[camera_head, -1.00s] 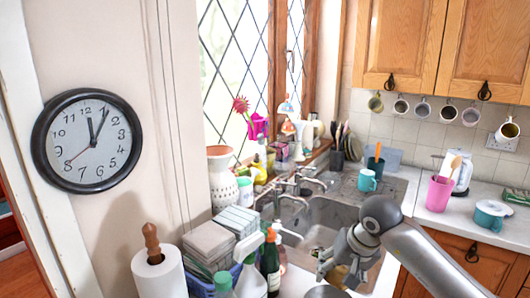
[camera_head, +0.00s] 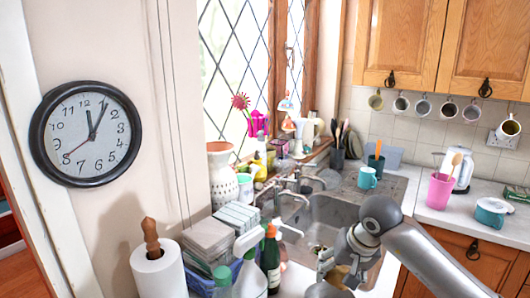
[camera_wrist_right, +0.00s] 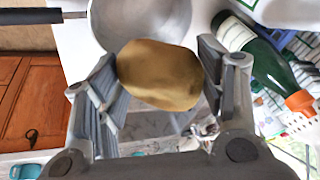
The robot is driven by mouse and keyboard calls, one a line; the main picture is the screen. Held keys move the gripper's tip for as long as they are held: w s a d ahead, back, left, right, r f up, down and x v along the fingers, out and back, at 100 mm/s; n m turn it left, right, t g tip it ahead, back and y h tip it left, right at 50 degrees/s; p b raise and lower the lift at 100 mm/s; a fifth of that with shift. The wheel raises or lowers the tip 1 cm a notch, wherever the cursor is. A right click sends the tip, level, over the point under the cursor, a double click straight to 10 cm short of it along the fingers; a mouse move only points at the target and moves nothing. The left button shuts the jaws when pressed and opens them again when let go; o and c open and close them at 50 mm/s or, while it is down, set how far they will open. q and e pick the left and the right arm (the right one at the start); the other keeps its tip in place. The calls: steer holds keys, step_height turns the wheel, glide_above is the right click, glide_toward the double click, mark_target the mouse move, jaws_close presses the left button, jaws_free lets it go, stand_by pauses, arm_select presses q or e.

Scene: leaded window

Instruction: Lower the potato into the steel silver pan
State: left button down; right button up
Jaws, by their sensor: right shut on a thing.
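The potato (camera_wrist_right: 160,75) is a brown-yellow lump between the two dark pads of my right gripper (camera_wrist_right: 163,82), which is shut on it. In the head view my right gripper (camera_head: 335,270) is at the bottom, right of centre, and the potato is mostly hidden behind its fingers. The steel silver pan (camera_wrist_right: 140,20) shows in the wrist view behind the potato, which overlaps its rim. Its rim also shows at the bottom edge of the head view (camera_head: 325,291). How high the potato is above the pan is unclear. My left gripper is not in view.
The pan's black handle (camera_wrist_right: 30,16) points left in the wrist view. A green bottle (camera_head: 270,258) and a spray bottle (camera_head: 250,270) stand left of the gripper. The sink (camera_head: 330,222) is behind it. A paper towel roll (camera_head: 157,272) stands at lower left.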

steer(key=shift+f+b, duration=1.6)
steer(key=shift+f, duration=0.2)
steer(key=shift+f+b, duration=1.95)
steer(key=shift+f, duration=0.05)
steer(key=shift+f+b, duration=1.25)
steer(key=shift+f, duration=0.2)
steer(key=o, duration=1.1)
